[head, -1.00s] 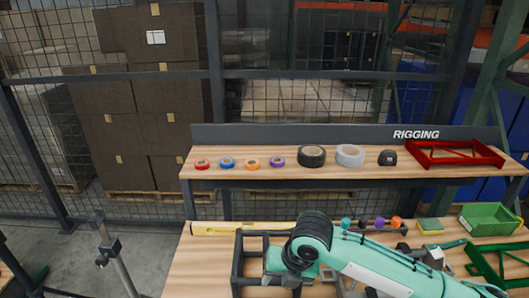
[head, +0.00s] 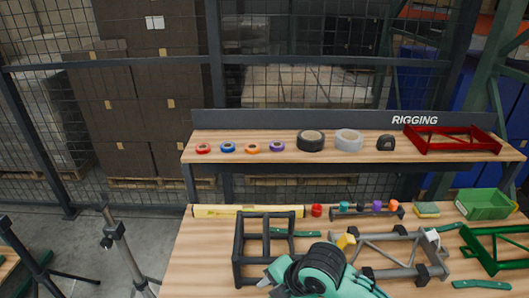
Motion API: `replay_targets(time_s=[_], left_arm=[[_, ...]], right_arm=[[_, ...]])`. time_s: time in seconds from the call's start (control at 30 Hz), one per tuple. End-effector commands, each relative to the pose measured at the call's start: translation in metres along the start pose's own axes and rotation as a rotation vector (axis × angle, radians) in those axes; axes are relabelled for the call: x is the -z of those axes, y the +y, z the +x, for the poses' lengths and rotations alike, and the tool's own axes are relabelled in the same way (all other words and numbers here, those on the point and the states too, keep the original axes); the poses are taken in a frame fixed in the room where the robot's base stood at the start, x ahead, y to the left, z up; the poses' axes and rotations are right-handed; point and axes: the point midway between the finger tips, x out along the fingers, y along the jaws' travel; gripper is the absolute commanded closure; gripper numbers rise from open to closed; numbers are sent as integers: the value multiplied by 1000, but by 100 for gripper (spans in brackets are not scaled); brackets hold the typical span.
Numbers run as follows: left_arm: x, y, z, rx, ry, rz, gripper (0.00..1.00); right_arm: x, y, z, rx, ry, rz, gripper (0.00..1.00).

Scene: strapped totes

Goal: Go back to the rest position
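My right arm (head: 325,272) shows at the bottom centre of the head view, a mint-green link with a black joint, in front of the near bench (head: 210,255). Its fingers are not visible. My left arm and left gripper are not in view. A black open frame (head: 238,255) stands on the bench, partly behind my arm. A grey metal frame (head: 400,240) with black clamps lies to its right, with a yellow piece (head: 346,242) at its left end.
A yellow level (head: 248,211), a red roll (head: 316,210), a rack with coloured knobs (head: 365,213), a sponge (head: 427,209), a green bin (head: 485,204) and a green frame (head: 495,247) line the bench. Tape rolls (head: 311,140) and a red frame (head: 455,138) sit on the RIGGING shelf (head: 225,152).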

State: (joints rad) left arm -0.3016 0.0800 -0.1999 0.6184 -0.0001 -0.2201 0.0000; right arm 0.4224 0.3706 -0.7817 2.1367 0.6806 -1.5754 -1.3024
Motion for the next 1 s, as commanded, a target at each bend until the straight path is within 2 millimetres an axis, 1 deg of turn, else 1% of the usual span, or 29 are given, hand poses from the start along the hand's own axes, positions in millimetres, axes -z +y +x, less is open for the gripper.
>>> replay_targets(time_s=[0.03, 0.17, 0.37, 0.57, 0.7, 0.8, 1.0], left_arm=[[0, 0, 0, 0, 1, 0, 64], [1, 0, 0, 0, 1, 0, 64], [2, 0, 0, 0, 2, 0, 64], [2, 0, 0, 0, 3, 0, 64], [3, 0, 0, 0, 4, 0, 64], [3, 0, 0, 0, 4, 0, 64], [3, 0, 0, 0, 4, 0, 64]], right_arm=[[4, -9, 2, -14, 6, 97, 58], [4, -29, 3, -52, -7, 368, 58], [-4, -72, 1, -95, -51, 802, 58], [-15, -131, -7, -130, -136, 1246, 58], [-22, -178, -16, -155, -224, 1536, 58], [-26, -207, -23, -174, -286, 1699, 58], [-28, -256, -38, -211, -405, 1939, 58]])
